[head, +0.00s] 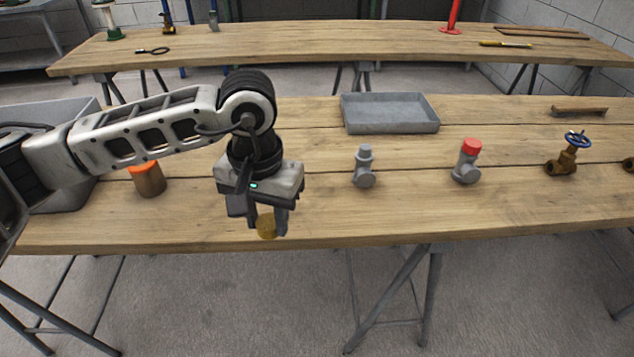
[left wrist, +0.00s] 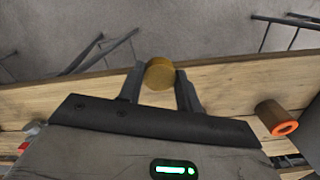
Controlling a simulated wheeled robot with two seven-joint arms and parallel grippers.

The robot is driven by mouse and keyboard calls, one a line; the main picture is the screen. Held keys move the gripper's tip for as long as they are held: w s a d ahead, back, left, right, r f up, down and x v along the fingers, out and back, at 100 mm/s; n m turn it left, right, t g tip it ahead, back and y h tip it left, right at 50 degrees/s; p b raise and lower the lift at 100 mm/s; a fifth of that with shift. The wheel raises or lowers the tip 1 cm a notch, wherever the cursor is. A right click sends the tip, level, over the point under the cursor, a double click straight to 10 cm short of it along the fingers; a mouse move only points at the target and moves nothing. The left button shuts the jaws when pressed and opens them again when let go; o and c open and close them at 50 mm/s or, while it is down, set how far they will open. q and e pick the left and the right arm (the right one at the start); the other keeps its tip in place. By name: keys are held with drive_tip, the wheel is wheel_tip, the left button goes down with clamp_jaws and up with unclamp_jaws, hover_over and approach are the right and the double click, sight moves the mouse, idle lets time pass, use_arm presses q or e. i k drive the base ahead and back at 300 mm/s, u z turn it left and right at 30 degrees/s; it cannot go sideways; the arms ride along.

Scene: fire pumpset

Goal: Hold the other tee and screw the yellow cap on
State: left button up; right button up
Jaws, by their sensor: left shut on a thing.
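My left gripper (head: 266,222) is shut on the yellow cap (head: 267,226) and holds it near the front edge of the wooden table. In the left wrist view the yellow cap (left wrist: 159,74) sits between the two fingertips of the left gripper (left wrist: 160,78). A bare grey tee (head: 364,167) stands upright on the table to the right of the gripper, apart from it. A second grey tee (head: 467,162) with a red cap (head: 471,146) on top stands further right. My right gripper does not show in either view.
A brown cylinder with an orange top (head: 148,179) stands left of the gripper. A shallow grey tray (head: 390,127) lies behind the bare tee. A brass valve with a blue wheel (head: 567,155) stands at the right. The table front between gripper and bare tee is clear.

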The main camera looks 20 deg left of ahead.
sight(363, 176)
drive_tip(key=u, duration=0.85)
drive_tip(key=k, duration=1.15)
drive_tip(key=u, duration=0.95)
drive_tip(key=i, duration=0.65)
drive_tip(key=z, duration=0.5)
drive_tip(key=i, duration=1.15)
drive_tip(key=z, duration=1.45)
drive_tip(key=i, duration=0.35)
drive_tip(key=z, duration=0.35)
